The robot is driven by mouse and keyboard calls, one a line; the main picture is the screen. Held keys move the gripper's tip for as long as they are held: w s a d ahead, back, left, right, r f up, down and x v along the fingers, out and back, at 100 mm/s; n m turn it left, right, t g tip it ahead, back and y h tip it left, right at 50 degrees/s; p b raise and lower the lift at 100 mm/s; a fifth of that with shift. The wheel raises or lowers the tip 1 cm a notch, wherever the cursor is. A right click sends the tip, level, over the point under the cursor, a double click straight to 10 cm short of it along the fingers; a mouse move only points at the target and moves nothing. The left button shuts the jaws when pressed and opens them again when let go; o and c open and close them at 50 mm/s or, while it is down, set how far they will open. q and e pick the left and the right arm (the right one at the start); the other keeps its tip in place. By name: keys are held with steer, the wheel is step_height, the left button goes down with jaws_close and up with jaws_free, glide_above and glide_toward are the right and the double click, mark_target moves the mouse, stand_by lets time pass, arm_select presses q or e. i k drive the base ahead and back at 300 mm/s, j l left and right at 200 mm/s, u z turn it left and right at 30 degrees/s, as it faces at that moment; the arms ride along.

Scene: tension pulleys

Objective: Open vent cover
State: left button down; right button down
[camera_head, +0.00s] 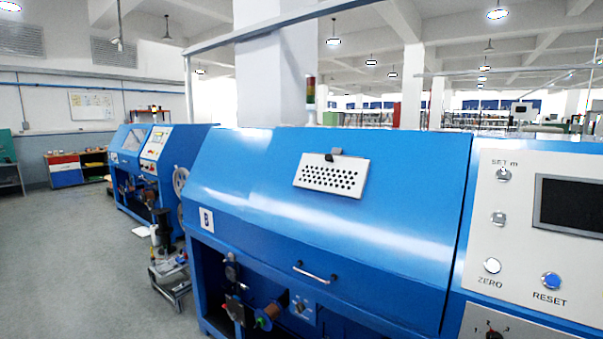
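The vent cover (331,176) is a light, perforated rectangular plate on the sloped front of the blue machine (400,215). It lies flat against the panel and looks shut. A small dark latch or clip (336,154) sits at its top edge. Neither of my grippers shows in the head view.
A silver handle (314,273) is on the lower front of the blue hood, above an open bay with spools (268,316). A control panel (530,220) with buttons and a screen is at the right. A second blue machine (145,165) and a small cart (172,278) stand left. The grey floor at left is clear.

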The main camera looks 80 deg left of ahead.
mark_target(344, 176)
steer(key=u, duration=2.25)
